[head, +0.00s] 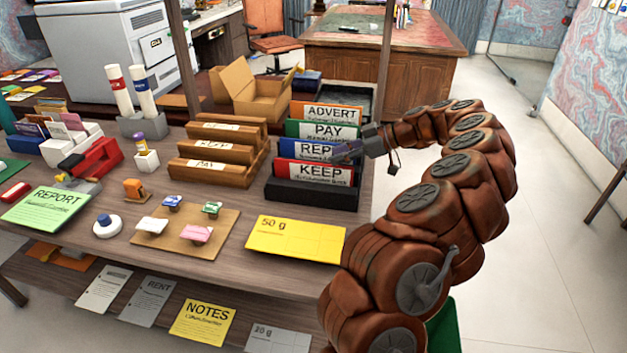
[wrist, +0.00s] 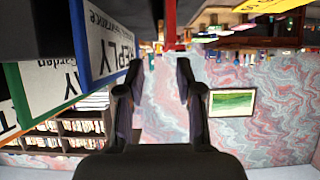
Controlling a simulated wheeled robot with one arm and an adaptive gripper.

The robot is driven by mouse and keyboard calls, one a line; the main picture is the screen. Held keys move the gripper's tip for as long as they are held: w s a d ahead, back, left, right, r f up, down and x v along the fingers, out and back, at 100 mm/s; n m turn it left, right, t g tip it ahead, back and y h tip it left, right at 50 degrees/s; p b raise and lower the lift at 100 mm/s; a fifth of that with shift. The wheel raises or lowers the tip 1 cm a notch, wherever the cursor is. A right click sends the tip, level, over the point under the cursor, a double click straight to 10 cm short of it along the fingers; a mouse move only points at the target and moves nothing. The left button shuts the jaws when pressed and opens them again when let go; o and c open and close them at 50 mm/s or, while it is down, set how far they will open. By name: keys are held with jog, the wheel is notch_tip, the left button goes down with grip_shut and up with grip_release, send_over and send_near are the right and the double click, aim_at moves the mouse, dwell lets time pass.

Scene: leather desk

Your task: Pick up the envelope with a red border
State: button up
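The red-bordered envelope marked KEEP (head: 318,173) stands upright at the front of a dark rack (head: 312,194) in the head view. Behind it stand the blue-bordered REPLY envelope (head: 303,150), the green-bordered PAY one (head: 322,131) and the orange-bordered ADVERT one (head: 332,113). My gripper (head: 345,152) is at the right ends of REPLY and KEEP, partly covering REPLY. In the upside-down wrist view, my gripper (wrist: 160,65) is open, with a gap between its fingers. A narrow red edge (wrist: 169,22), seemingly KEEP's, lies beyond the fingertips, in line with the gap. Contact is not visible.
REPLY (wrist: 107,45) stands close beside one finger in the wrist view. Wooden holders (head: 212,172) stand left of the rack. A yellow 50 g envelope (head: 296,240) lies in front. Open floor (head: 550,220) lies right of the desk.

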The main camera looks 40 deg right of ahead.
aim_at(316, 163)
jog(key=shift+s+a+p+x, duration=0.15)
jog(key=shift+p+x, duration=0.1)
jog(key=shift+x, duration=0.85)
jog(key=shift+a+p+x, duration=0.1)
jog(key=shift+p+x, duration=0.15)
jog(key=shift+x, duration=0.9)
jog(key=shift+s+a+p+x, duration=0.15)
jog(key=shift+p+x, duration=0.1)
jog(key=shift+x, duration=0.85)
jog(key=shift+r, duration=0.15)
grip_shut()
